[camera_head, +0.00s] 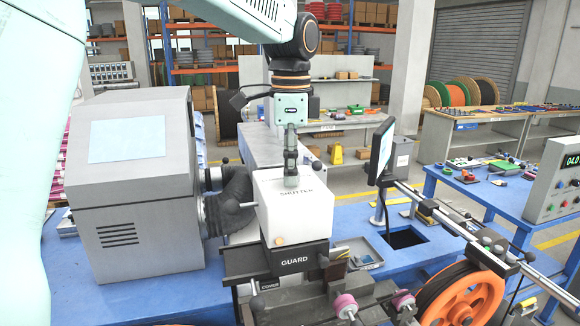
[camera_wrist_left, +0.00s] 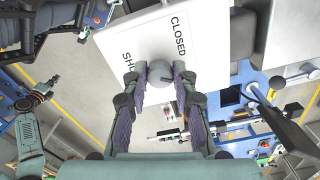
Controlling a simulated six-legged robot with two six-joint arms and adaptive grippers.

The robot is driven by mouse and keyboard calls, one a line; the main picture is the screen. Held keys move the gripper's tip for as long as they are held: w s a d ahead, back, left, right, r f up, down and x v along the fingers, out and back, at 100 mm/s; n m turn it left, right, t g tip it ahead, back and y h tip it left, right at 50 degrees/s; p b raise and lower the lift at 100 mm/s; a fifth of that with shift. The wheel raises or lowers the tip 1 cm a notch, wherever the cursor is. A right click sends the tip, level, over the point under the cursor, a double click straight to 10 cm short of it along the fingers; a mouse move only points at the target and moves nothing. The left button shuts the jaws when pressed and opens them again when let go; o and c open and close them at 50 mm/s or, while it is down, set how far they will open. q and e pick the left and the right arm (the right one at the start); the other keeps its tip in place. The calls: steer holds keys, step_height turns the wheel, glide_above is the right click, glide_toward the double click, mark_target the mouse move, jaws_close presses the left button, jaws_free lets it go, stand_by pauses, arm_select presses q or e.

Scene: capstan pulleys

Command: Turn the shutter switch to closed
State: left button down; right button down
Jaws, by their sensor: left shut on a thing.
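The white shutter box (camera_head: 295,212) stands above the black guard block, with SHUTTER lettered on its top. In the wrist view the top (camera_wrist_left: 150,35) of the box reads CLOSED, with SHU partly covered below it. A grey rounded switch knob (camera_wrist_left: 160,72) sits between the fingertips of my left gripper (camera_head: 290,178). My left gripper points down at the box top and is shut on the knob. The fingers hide part of the knob, and I cannot read its setting. An arm with a small dark gripper (camera_wrist_left: 32,98), probably my right, shows at the left of the wrist view.
A large grey housing (camera_head: 130,190) stands left of the box, joined by a black hose (camera_head: 230,200). A small monitor (camera_head: 380,152) and a rail (camera_head: 450,222) are to the right. An orange pulley wheel (camera_head: 465,300) is at the front right.

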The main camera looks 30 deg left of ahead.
arm_select(q)
steer(key=n, duration=0.7)
steer(key=shift+r, duration=0.15)
steer(key=n, duration=0.3)
steer(key=shift+n, duration=0.4)
steer(key=shift+w+r+n, duration=0.1)
steer(key=shift+n, duration=1.5)
steer(key=c, duration=1.5)
jaws_free()
steer(key=o, duration=0.4)
steer(key=shift+o, duration=0.2)
step_height(320, 180, up, 12)
steer(key=shift+d+f, duration=0.15)
steer(key=shift+f, duration=0.1)
